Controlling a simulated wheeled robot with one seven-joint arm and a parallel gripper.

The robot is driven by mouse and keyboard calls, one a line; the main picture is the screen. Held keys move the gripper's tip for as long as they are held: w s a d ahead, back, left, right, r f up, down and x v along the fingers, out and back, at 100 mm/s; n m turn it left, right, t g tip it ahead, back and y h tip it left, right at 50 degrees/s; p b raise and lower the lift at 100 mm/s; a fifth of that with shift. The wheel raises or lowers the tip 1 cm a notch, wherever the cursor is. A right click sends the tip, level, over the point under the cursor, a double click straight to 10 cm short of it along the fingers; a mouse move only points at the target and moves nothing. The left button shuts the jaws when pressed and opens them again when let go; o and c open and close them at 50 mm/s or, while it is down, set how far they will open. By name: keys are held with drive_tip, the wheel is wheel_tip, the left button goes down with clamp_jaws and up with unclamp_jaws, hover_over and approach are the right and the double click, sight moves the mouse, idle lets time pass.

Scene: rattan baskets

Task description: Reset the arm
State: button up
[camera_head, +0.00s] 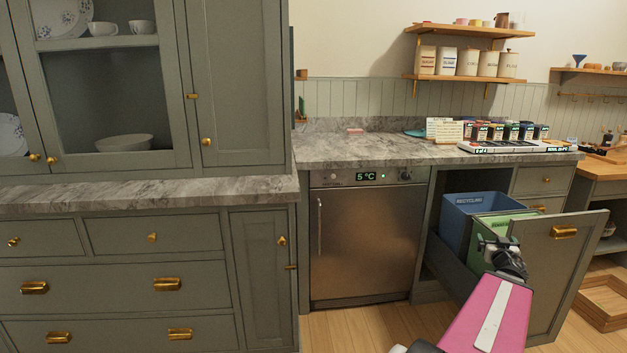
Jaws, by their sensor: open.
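My arm (487,318), pink with a white stripe, reaches up from the bottom right of the head view. My gripper (497,243) is at its far end, in front of the green bin (490,226) in the pulled-out drawer. The gripper is small here and partly hidden by the arm's wrist. It is open, and no object shows in it. I cannot tell whether it touches the bin.
The drawer's front panel (566,268) stands out into the room on the right. A blue recycling bin (470,212) sits behind the green one. A steel fridge (366,240) stands left of the drawer. Wooden floor (365,328) is clear before the fridge.

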drive_tip(key=w+a+f+m+g, duration=0.1)
drive_tip(key=w+a+f+g, duration=0.25)
drive_tip(key=a, duration=0.35)
drive_tip(key=w+a+f+g, duration=0.2)
drive_tip(key=a+f, duration=0.3)
drive_tip(key=a, duration=0.1)
drive_tip(key=w+a+f+m+g, duration=0.1)
drive_tip(key=w+a+f+g, duration=0.2)
drive_tip(key=a, duration=0.4)
drive_tip(key=s+a+f+n+g+y, duration=0.2)
drive_tip(key=s+a+f, duration=0.1)
drive_tip(key=a, duration=0.6)
drive_tip(key=s+a+f+n+g+y, duration=0.2)
drive_tip(key=s+a+f+g, duration=0.1)
drive_tip(key=a, duration=0.7)
drive_tip(key=s+a+f+n+g+y, duration=0.1)
drive_tip(key=s+a+f+g+y, duration=0.1)
drive_tip(key=a, duration=0.7)
drive_tip(key=shift+s+a+f+n+g+y, duration=0.45)
drive_tip(key=shift+s+g, duration=0.2)
drive_tip(key=shift+s, duration=0.2)
drive_tip(key=shift+d, duration=0.15)
drive_tip(key=shift+c, duration=0.3)
